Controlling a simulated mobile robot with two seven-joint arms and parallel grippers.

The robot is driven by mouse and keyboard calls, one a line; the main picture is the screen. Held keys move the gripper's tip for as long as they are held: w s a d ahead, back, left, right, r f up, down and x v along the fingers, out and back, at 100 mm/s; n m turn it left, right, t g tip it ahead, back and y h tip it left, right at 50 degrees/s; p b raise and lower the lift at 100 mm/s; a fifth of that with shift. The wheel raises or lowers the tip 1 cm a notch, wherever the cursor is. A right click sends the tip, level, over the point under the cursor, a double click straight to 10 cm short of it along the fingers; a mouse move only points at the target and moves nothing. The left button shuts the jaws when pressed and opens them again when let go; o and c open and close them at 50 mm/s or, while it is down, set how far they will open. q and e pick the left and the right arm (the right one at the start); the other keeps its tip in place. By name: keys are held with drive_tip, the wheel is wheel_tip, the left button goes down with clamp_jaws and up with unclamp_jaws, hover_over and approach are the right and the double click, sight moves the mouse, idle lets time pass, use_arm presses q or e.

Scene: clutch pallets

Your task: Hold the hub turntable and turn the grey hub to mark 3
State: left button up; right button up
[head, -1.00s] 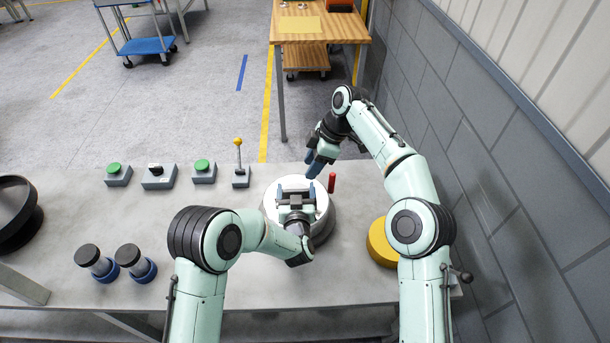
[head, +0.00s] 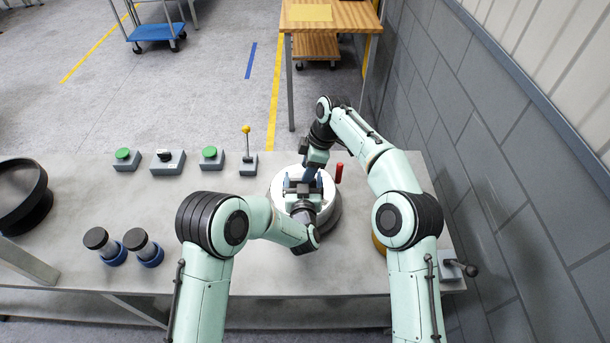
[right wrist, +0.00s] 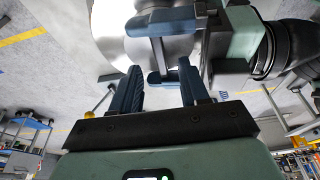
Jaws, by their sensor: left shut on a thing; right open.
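The hub turntable (head: 332,213) is a round, silvery-topped drum on the bench, in front of me in the head view. My left gripper (head: 304,183) is over its middle, shut on what looks like the grey hub, which fingers and wrist mostly hide. My right gripper (head: 311,168) is at the turntable's far side, close to the left fingers. In the right wrist view its blue fingers (right wrist: 160,72) are apart with nothing gripped, and the left gripper's fingers (right wrist: 165,22) show just beyond them. I cannot read any marks.
A red upright handle (head: 339,172) stands at the turntable's far right edge. Button boxes (head: 126,160) and a yellow-knobbed lever (head: 247,150) line the far bench edge. Two black-capped cylinders (head: 143,246) and a black round dish (head: 22,197) are left. The wall (head: 500,170) is close on the right.

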drive_tip(key=shift+x, duration=2.05)
drive_tip(key=shift+c, duration=0.3)
clamp_jaws()
drive_tip(key=shift+o, duration=0.2)
unclamp_jaws()
